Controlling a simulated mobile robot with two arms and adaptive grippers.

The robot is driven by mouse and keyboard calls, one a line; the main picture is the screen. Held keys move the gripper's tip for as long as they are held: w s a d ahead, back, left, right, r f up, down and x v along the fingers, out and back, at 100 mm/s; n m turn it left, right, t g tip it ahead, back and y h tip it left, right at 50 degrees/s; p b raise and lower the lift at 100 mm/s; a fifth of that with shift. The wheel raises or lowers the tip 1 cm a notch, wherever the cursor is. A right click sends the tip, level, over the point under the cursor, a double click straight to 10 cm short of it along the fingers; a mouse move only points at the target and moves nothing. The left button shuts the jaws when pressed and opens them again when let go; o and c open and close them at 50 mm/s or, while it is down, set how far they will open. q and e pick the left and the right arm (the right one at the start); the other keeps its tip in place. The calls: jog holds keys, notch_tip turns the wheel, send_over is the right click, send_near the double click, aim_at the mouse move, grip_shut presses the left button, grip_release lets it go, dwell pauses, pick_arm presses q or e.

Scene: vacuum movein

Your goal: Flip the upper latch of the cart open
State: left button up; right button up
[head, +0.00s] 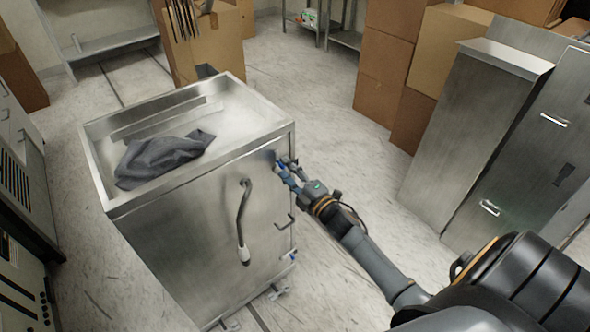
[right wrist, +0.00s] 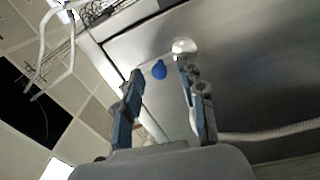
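The cart (head: 200,235) is a steel box with a shallow tray top, at left of centre in the head view. My right gripper (head: 284,165) is at the cart's upper right front edge and largely covers the upper latch there. In the right wrist view, the upper latch shows as a blue tab (right wrist: 158,69) beside a round silver knob (right wrist: 184,48) on the steel panel. My right gripper (right wrist: 159,74) is open, its two fingers on either side of the blue tab. I cannot tell whether they touch it. My left gripper is not in view.
A grey cloth (head: 162,158) lies in the cart's tray. A curved hose handle (head: 243,220) and a small handle (head: 285,222) are on the cart's front. A lower latch (head: 292,257) sits below. Cardboard boxes (head: 385,75) and steel cabinets (head: 470,130) stand right; floor between is clear.

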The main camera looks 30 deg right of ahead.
jog(key=s, duration=1.1)
jog(key=shift+s+d+f, duration=0.4)
jog(key=shift+d+f, duration=0.05)
jog(key=shift+f, duration=0.1)
